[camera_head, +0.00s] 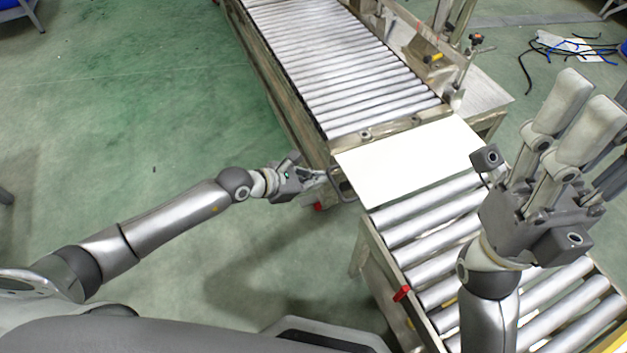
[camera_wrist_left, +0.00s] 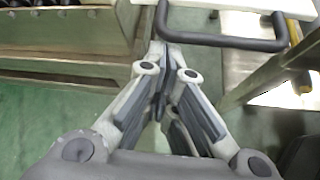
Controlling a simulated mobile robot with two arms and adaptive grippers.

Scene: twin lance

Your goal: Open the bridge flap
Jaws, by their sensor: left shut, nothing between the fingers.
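The bridge flap is a flat white plate (camera_head: 408,160) lying level between two roller conveyors. A dark U-shaped handle (camera_wrist_left: 225,42) sticks out from its left side; it also shows small in the head view (camera_head: 341,186). My left gripper (camera_head: 320,177) is at the flap's left edge, beside the handle. In the left wrist view its fingertips (camera_wrist_left: 160,50) are together with nothing between them, close to the handle's left corner. I cannot tell whether they touch it. My right gripper (camera_head: 580,105) is raised over the near conveyor, its fingers pointing up, apart and empty.
The far roller conveyor (camera_head: 335,65) runs up the picture beyond the flap. The near roller conveyor (camera_head: 440,235) has a red knob (camera_head: 402,293) on its left side. Green floor left of the conveyors is clear. Cables (camera_head: 575,48) lie on the floor at upper right.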

